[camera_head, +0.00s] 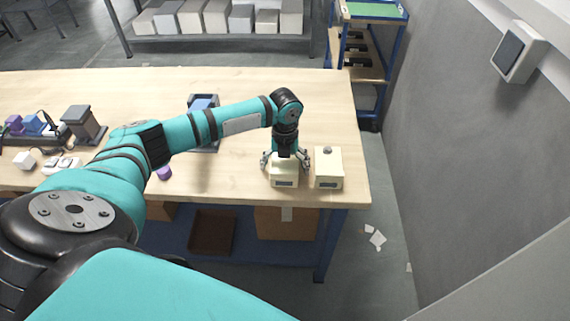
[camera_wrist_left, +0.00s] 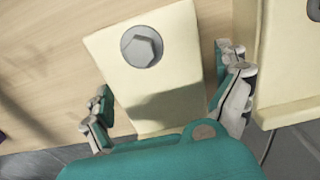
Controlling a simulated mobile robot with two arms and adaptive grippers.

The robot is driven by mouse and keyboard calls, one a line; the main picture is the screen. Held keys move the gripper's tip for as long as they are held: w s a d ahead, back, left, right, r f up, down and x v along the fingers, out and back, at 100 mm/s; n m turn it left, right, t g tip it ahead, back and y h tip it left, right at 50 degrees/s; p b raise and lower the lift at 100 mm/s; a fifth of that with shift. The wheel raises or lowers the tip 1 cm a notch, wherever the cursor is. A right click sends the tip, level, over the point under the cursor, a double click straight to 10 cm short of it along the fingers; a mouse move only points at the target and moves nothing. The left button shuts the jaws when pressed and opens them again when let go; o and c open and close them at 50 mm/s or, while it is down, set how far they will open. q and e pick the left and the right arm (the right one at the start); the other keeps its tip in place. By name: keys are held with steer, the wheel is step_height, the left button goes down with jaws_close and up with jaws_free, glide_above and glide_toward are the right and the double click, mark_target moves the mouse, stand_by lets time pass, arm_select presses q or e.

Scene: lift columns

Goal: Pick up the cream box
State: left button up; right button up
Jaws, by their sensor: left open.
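Two cream boxes stand side by side near the right front of the wooden table. My left gripper (camera_head: 285,160) points down over the left cream box (camera_head: 284,183), with its fingers at either side of it. In the left wrist view, this cream box (camera_wrist_left: 160,85) with a grey hex knob on top lies between the open fingers of my left gripper (camera_wrist_left: 168,105). The right cream box (camera_head: 328,170) stands apart from it and also has a knob; its edge shows at the right of the wrist view (camera_wrist_left: 285,60). My right gripper is not in view.
The wooden table (camera_head: 240,110) has bare room behind the boxes. A blue item (camera_head: 203,104) and a dark grey block (camera_head: 84,124) stand further left. The right cream box is close to my gripper's right finger. A grey wall (camera_head: 440,130) rises beyond the table's right edge.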

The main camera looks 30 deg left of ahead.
arm_select(q)
steer(key=c, duration=1.5)
steer(key=shift+c, duration=0.2)
steer(key=shift+r, duration=0.15)
